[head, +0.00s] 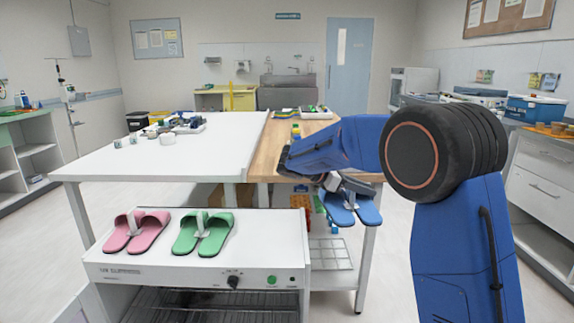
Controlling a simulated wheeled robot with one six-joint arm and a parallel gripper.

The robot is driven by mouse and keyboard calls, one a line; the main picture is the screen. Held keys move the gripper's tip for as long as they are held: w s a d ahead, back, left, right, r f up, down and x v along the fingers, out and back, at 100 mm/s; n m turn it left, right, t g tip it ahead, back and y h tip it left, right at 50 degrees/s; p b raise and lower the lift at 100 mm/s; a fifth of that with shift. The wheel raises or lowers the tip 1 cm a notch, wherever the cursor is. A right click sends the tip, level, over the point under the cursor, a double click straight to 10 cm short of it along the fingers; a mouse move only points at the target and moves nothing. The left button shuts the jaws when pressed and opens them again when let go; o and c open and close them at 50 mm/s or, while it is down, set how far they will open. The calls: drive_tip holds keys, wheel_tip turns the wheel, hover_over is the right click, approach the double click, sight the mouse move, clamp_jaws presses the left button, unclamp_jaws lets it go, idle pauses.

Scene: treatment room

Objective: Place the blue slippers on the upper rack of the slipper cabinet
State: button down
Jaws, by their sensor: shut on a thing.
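The pair of blue slippers (341,213) hangs in the air in front of the wooden table's front edge, right of the cabinet. My gripper (346,190) is shut on the blue slippers from above, partly hidden by my arm. The slipper cabinet (150,268) is white, with a knob and buttons on its front panel, and stands at the lower left. Its front is open below the panel, and a wire rack (205,302) shows inside. The lower part of the cabinet is out of view. A pink pair (137,231) and a green pair (203,233) lie on its top.
A long white table (205,165) and a wooden table (262,160) stand behind the cabinet, with small items on them. A wire shelf (330,254) and orange bins (301,208) are under the wooden table. Side counters line both walls. Floor is clear at left.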

drive_tip(key=shift+w+a+f+n, duration=0.1)
drive_tip(key=shift+f+n, duration=0.2)
drive_tip(key=shift+f, duration=0.15)
drive_tip(key=w+d+f+n+t+y, duration=0.1)
drive_tip(key=w+f+n+t+y, duration=0.1)
drive_tip(key=f, duration=0.8)
drive_tip(key=w+d+f+n+t+y, duration=0.1)
drive_tip(key=f+n+t+y, duration=0.3)
drive_tip(key=f, duration=0.7)
drive_tip(key=w+d+f+n+t+y, duration=0.2)
drive_tip(key=f+n+t, duration=0.3)
drive_tip(key=f, duration=0.5)
drive_tip(key=shift+w+f+n+y, duration=0.15)
drive_tip(key=shift+w+n+y, duration=0.55)
drive_tip(key=shift+w+n, duration=0.25)
drive_tip(key=shift+s, duration=0.1)
